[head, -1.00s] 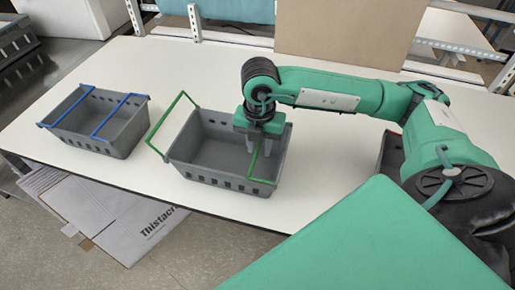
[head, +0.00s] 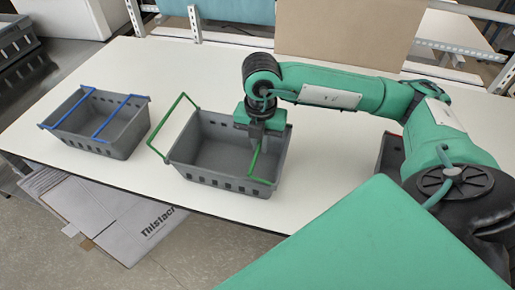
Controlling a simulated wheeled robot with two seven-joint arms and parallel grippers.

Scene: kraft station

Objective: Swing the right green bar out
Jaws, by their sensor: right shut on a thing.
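The grey crate with green bars (head: 215,184) stands on the white table in the middle of the head view. Its left green bar (head: 172,122) is swung up and out past the crate's left side. Its right green bar (head: 254,164) lies across the crate's opening near the right end. My right gripper (head: 257,143) points down over the right part of this crate and is shut on the right green bar. The gripper hides the far part of that bar. My left gripper is not in view.
A grey crate with blue bars (head: 98,137) stands to the left, both bars lying across its top. Part of another grey crate (head: 391,152) shows behind my right arm. The white table (head: 322,163) is clear between the green-barred crate and that one.

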